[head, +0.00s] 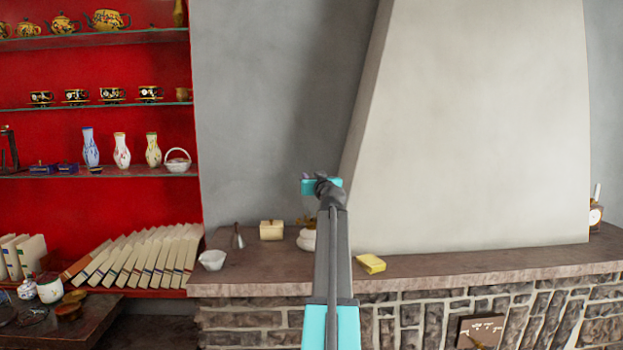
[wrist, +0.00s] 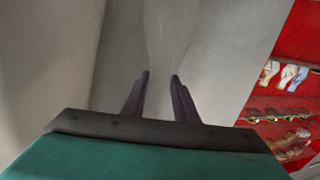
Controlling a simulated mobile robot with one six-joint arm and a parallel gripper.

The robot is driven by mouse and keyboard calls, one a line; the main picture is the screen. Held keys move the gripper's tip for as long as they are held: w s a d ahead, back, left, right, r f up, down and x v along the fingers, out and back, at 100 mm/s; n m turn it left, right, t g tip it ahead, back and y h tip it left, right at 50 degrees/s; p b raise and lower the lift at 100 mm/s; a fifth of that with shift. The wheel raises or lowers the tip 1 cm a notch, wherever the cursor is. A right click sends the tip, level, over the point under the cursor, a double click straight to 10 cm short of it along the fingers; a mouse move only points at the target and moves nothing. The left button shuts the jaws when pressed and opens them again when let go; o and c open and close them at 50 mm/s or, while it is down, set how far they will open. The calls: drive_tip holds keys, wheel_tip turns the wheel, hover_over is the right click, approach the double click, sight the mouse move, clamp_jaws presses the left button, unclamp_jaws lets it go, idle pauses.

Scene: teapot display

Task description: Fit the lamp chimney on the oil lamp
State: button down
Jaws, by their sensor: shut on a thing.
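The lamp chimney (wrist: 168,35) is clear, faint glass at the top middle of the wrist view, between and beyond the fingertips of my gripper (wrist: 160,76). My gripper is shut on it. In the head view my arm hides the fingers, and I cannot make out the chimney clearly. The oil lamp (head: 307,241) seems to be the white rounded body on the stone ledge, with brass-coloured parts above it. My arm covers its right side. My gripper is above the lamp in the head view; I cannot tell the gap in depth.
On the stone ledge (head: 440,268) stand a white bowl (head: 212,260), a metal funnel-like thing (head: 238,237), a cream box (head: 271,230) and a yellow block (head: 370,263). The pale chimney breast (head: 470,120) rises behind. Red shelves with pottery and books are at left.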

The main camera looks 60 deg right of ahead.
drive_tip(key=shift+f+b, duration=0.6)
drive_tip(key=shift+b, duration=0.35)
drive_tip(key=c, duration=1.4)
unclamp_jaws()
drive_tip(key=shift+r, duration=0.2)
drive_tip(key=shift+r+p, duration=0.6)
drive_tip(key=shift+p, duration=0.6)
drive_tip(key=shift+s+a+f+b, duration=0.25)
drive_tip(key=shift+a+f+b, duration=0.05)
drive_tip(key=shift+b, duration=0.1)
drive_tip(key=b+v, duration=0.4)
drive_tip(key=v, duration=0.7)
drive_tip(key=shift+s+a+r, duration=0.1)
